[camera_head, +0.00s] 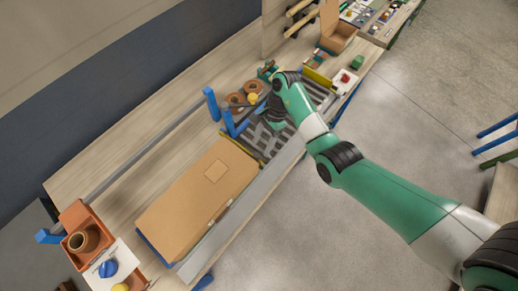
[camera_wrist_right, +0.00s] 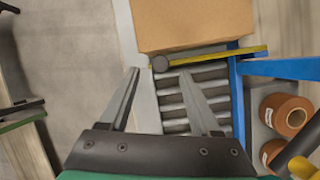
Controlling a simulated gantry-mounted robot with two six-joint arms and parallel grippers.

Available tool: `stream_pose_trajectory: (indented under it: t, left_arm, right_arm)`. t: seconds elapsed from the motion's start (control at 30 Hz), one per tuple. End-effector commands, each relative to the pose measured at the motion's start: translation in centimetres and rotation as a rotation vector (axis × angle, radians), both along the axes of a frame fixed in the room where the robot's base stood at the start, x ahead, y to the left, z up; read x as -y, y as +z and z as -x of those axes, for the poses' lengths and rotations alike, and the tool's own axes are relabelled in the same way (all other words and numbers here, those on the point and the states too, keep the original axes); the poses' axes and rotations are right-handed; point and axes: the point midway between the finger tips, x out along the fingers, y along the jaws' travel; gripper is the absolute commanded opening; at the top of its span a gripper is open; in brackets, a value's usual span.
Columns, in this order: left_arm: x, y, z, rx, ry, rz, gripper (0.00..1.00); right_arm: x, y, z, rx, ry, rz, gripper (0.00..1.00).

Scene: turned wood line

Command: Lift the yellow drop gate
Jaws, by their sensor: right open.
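The yellow drop gate (camera_wrist_right: 215,56) is a thin yellow bar across the conveyor, with a dark round knob (camera_wrist_right: 160,63) at its left end in the right wrist view. In the head view the gate (camera_head: 243,149) shows as a narrow yellow strip between a large cardboard box and the rollers. The box stands right behind the gate. My right gripper (camera_wrist_right: 159,75) is open and empty above the rollers, with its fingertips pointing toward the knob end, apart from the gate as far as I can tell. My left gripper is out of view.
The large cardboard box (camera_head: 190,200) lies on the conveyor. Grey rollers (camera_wrist_right: 190,100) run below the gate. A blue frame post (camera_head: 232,122) and brown rolls (camera_wrist_right: 285,115) stand beside the conveyor. Open floor (camera_head: 300,230) lies on the near side.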

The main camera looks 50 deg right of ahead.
Motion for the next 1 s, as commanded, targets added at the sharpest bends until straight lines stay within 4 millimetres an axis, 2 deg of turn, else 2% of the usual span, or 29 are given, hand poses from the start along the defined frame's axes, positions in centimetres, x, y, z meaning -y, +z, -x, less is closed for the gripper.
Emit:
stream_pose_trajectory:
  t: [0.1,0.2,0.53,0.87,0.9,1.0]
  left_arm:
    - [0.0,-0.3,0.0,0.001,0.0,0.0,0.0]
    - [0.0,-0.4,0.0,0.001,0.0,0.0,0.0]
    - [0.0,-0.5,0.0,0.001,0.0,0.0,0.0]
    - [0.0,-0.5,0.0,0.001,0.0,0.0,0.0]
    - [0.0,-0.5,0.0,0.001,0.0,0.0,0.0]
    - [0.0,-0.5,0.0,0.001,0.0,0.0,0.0]
  right_arm:
    - [-0.9,-2.0,0.0,-0.002,0.001,0.0,0.64]
    - [-1.3,-3.0,0.0,0.0,0.001,0.0,0.64]
    - [-1.5,-3.5,0.0,0.001,0.001,0.001,0.64]
    - [-1.5,-3.4,0.0,0.001,0.001,0.001,0.04]
    - [-1.5,-3.4,0.0,0.001,0.001,0.001,0.0]
    - [-1.5,-3.4,0.0,0.001,0.001,0.0,0.0]
